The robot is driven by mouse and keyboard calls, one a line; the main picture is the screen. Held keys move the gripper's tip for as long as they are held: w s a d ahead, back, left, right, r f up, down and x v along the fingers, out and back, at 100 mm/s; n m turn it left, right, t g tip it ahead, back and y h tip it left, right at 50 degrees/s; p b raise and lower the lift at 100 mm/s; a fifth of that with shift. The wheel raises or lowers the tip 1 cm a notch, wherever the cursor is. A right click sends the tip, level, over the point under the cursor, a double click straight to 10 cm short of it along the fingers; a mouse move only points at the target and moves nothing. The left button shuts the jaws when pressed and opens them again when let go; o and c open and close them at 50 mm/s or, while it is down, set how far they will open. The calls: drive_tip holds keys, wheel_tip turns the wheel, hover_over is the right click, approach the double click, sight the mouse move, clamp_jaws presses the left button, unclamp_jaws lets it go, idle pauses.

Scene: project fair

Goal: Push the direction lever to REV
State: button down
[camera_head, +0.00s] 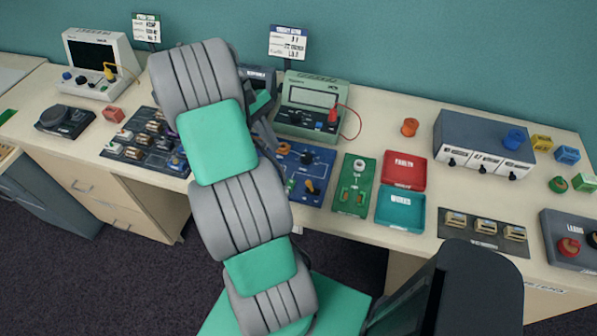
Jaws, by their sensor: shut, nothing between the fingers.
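A blue control panel (325,160) lies on the bench just right of my arm. It carries a dark knob (307,158), a yellow-orange lever-like part (311,187) near its front and a small green part (290,185). Which of these is the direction lever I cannot tell for sure, and no REV marking is readable. My gripper (270,143) is shut and empty, at the panel's back left. It is small and partly hidden by my arm, so whether it touches anything is unclear. The panel's left edge is hidden too.
A pale green meter (308,94) with a red lead stands behind the panel. Right of the panel are a green switch board (355,186), a red tray (404,170) and a teal tray (400,209). A dark board of switches (143,139) lies left of my arm.

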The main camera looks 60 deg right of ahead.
sight(310, 186)
drive_tip(key=b+x, duration=0.3)
drive_tip(key=x, duration=0.6)
drive_tip(key=shift+s+f, duration=0.1)
drive_tip(key=shift+f, duration=0.05)
drive_tip(key=shift+s+a+r+p, duration=0.1)
drive_tip(key=shift+s+a+p, duration=0.1)
drive_tip(key=shift+s, duration=0.45)
drive_tip(key=shift+s+a+r+p, duration=0.15)
drive_tip(key=shift+s+a, duration=0.1)
drive_tip(key=shift+s, duration=0.4)
drive_tip(key=shift+s+a+r+p, duration=0.1)
drive_tip(key=shift+s+a+p, duration=0.1)
drive_tip(key=shift+s, duration=0.45)
